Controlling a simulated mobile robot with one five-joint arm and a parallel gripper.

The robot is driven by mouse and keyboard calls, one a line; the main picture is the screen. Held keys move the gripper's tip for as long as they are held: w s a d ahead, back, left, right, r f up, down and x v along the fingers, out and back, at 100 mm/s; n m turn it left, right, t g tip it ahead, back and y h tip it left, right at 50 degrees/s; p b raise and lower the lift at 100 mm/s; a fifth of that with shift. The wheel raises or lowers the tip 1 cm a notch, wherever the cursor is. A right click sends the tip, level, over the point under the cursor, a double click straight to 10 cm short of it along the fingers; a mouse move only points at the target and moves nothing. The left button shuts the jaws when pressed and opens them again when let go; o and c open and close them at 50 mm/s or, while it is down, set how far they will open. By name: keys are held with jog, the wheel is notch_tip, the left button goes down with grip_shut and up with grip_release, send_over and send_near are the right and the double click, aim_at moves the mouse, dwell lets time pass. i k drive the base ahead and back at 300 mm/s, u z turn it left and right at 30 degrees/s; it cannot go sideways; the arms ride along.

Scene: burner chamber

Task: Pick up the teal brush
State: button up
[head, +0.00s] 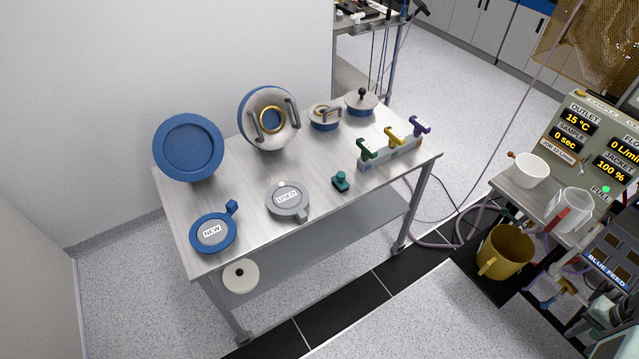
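A small teal object (340,181), which looks like the teal brush, stands on the metal table (240,178) near its front edge. It has a wider base and a small knob-like top. It is right of the grey round container marked USED and in front of the rack with coloured hooked pieces. It is in plain view with clear table around it. My gripper does not show in the head view.
A blue container marked NEW (213,232) and a grey one marked USED (287,200) sit left of it. The rack (390,153) stands behind right. Blue-rimmed dishes and lidded pots line the back. A control panel and yellow bucket (505,252) are at right.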

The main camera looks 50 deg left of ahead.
aim_at(338, 181)
jog(key=u, duration=1.9)
